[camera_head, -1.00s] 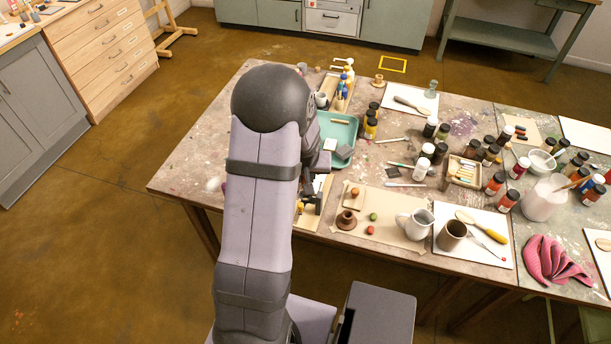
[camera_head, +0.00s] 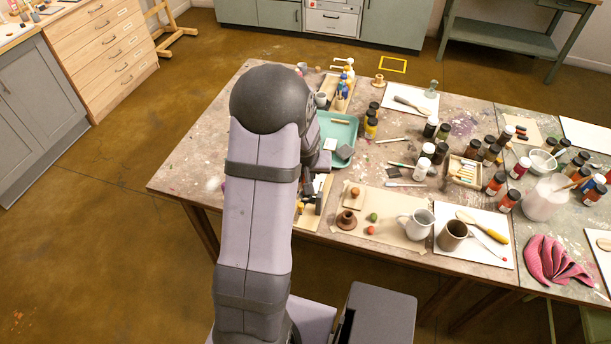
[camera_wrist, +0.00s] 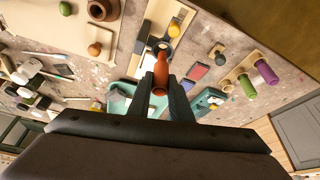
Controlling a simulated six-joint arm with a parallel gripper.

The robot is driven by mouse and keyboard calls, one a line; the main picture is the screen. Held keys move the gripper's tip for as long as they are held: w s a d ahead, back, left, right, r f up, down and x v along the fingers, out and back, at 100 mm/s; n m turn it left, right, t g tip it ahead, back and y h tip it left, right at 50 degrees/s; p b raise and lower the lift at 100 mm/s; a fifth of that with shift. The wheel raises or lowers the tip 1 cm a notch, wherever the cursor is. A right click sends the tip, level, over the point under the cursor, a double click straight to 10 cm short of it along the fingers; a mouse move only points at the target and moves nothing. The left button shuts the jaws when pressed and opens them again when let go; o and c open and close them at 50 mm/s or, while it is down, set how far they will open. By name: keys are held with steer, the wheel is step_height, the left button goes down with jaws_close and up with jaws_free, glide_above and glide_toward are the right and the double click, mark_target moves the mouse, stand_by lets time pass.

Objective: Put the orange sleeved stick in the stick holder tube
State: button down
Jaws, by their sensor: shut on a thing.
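The orange sleeved stick (camera_wrist: 160,76) is between the two fingers of my gripper (camera_wrist: 164,84) in the wrist view. The fingers are shut on its orange sleeve, and its far end points up the picture. Just beyond that end is a small round dark piece with a yellow part (camera_wrist: 174,30) on a pale board. I cannot tell whether this is the stick holder tube. Whether the stick's tip touches anything is unclear. In the head view my arm hides the stick and most of my gripper.
A purple piece (camera_wrist: 266,71) and a green piece (camera_wrist: 248,86) stand on a wooden strip to the right. The teal tray (camera_head: 352,123) lies behind my gripper. A brown pot (camera_head: 346,220) and a white jug (camera_head: 416,224) stand at the table's front.

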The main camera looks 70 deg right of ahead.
steer(key=shift+f+b, duration=1.85)
steer(key=shift+b, duration=0.2)
stand_by(0.6)
steer(key=c, duration=1.1)
jaws_free()
steer(key=shift+w, duration=0.1)
steer(key=shift+c, duration=0.5)
steer(key=shift+r, duration=0.1)
